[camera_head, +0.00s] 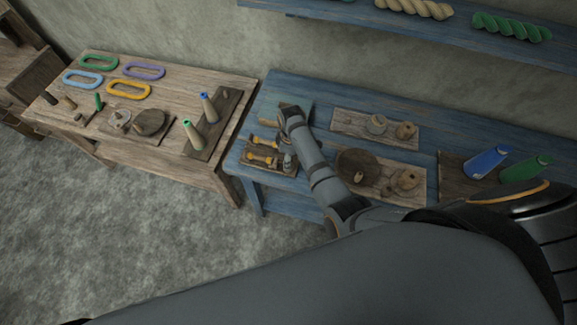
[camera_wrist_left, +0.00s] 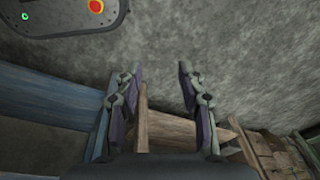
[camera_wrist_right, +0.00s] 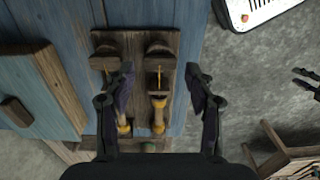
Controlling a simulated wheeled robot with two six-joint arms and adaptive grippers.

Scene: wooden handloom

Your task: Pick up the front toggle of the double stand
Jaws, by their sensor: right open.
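The double stand (camera_head: 283,171) is a small wooden board near the left front corner of the blue table. It holds two yellow-and-wood toggles lying side by side. The front toggle (camera_head: 263,159) is nearer the table's front edge and the back toggle (camera_head: 265,143) lies behind it. In the right wrist view the front toggle (camera_wrist_right: 158,112) lies between the open fingers of my right gripper (camera_wrist_right: 160,82), which points down over the stand. The back toggle (camera_wrist_right: 122,124) is partly hidden by the left finger. My left gripper (camera_wrist_left: 155,75) is open and empty, away from the stand.
A wooden table (camera_head: 205,172) with coloured rings and cones stands left, across a narrow gap. A blue shelf (camera_head: 345,14) hangs above.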

